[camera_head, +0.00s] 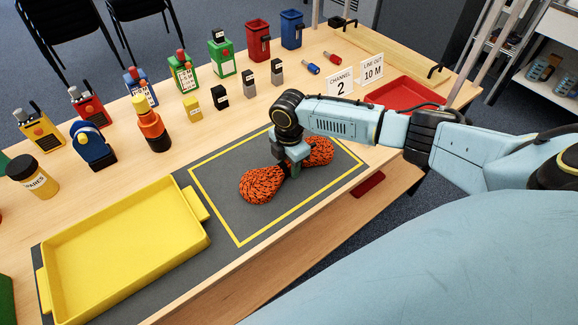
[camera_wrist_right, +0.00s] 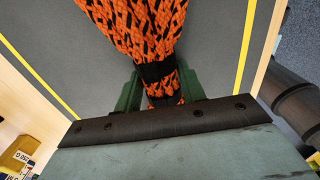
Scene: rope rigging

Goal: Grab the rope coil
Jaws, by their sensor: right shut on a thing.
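The rope coil (camera_head: 262,184) is orange with black flecks and is pinched at its middle into two lobes. It lies on the grey mat inside the yellow outline in the head view. My right gripper (camera_head: 291,168) is over its narrow middle. In the right wrist view the rope coil (camera_wrist_right: 135,25) runs down to a black band between the two green fingers of my right gripper (camera_wrist_right: 160,92), which is shut on it. The gripper and arm hide part of the far lobe. My left gripper is not in view.
An empty yellow tray (camera_head: 203,245) stands left of the outline. Radios, small blocks and an orange-black bottle (camera_head: 151,128) line the back.

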